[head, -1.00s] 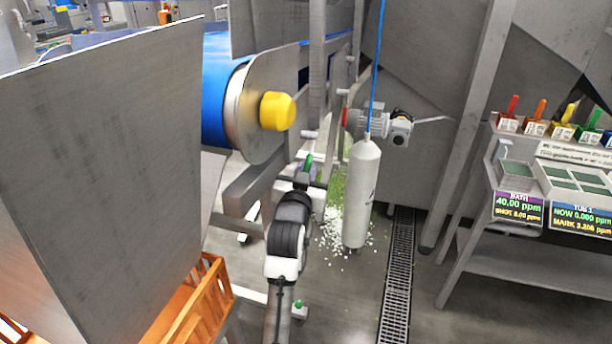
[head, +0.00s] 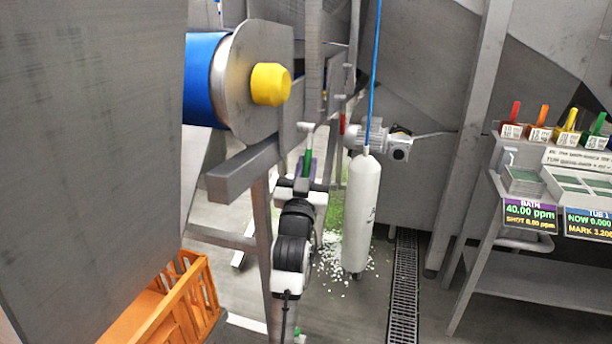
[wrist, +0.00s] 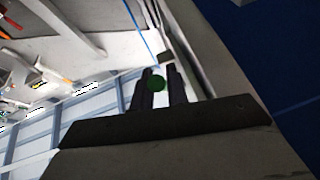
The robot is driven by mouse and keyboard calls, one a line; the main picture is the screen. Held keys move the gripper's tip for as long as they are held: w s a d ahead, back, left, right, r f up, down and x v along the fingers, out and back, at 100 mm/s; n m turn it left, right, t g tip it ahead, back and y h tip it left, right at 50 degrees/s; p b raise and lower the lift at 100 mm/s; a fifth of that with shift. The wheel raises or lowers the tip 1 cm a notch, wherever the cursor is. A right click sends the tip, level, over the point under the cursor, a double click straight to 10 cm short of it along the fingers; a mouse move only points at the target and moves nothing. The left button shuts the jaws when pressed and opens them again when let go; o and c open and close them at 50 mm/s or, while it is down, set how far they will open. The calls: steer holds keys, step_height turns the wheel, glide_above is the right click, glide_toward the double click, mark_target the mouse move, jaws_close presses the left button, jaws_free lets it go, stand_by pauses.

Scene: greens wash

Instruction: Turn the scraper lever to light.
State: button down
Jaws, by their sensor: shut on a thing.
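A slim upright green handle (head: 308,162), which I take for the scraper lever, stands beside the belt frame in the head view. In the wrist view, the round green end (wrist: 156,84) sits between the two dark fingers of my gripper (wrist: 158,88). The gripper is shut on it. The lever's pivot and any markings for its settings are hidden or too small to read.
The blue belt drum (head: 203,80) with a yellow hub (head: 270,84) is at upper left. A grey panel (head: 90,170) and orange crate (head: 190,300) fill the left. A white cylinder (head: 361,215) hangs on a blue line right of my arm. A control stand (head: 520,260) is at right.

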steer(key=c, duration=1.7)
jaws_free()
steer(key=b+v, duration=0.5)
steer(key=v, duration=0.9)
